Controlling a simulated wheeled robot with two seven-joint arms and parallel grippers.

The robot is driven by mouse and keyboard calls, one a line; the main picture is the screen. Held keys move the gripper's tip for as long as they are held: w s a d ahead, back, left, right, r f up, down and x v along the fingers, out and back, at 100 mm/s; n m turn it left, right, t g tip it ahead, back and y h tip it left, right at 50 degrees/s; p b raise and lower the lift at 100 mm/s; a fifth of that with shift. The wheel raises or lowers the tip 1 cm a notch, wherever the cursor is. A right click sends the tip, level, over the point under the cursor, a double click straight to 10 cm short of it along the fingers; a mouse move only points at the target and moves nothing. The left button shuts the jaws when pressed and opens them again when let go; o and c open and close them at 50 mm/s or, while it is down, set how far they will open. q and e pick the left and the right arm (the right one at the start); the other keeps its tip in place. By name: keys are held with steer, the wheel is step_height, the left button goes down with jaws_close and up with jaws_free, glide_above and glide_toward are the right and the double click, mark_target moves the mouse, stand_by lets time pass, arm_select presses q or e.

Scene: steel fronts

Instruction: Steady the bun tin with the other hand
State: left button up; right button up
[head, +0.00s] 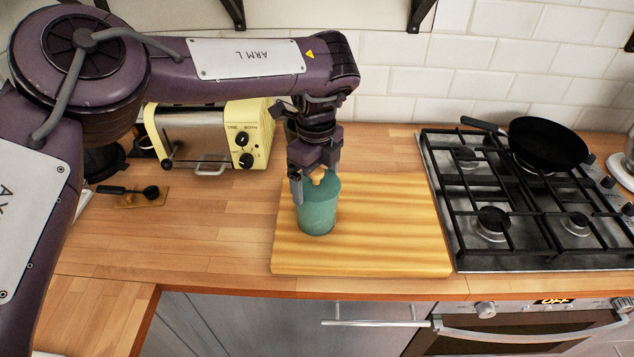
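The tin, a teal round canister (318,212) with a small wooden knob (318,175) on top, stands upright on the wooden board (390,230), near its left side. My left gripper (308,182) points down at the top of the tin from behind and to its left. One finger shows along the tin's upper left edge, close to the knob. The other finger is not clearly visible, so I cannot tell whether the gripper is closed on the knob or the tin. My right gripper is out of view.
A cream toaster (208,135) stands behind my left gripper. A gas hob (520,200) with a black pan (548,145) is right of the board. A dark scoop-like utensil (130,191) lies at left. The counter (200,235) left of the board is clear.

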arm_select(q)
steer(key=o, duration=0.5)
steer(key=shift+c, duration=0.2)
steer(key=shift+r, duration=0.1)
steer(key=shift+r, duration=0.3)
step_height(320, 180, up, 7)
steer(key=shift+b, duration=0.6)
steer(key=shift+f, duration=0.1)
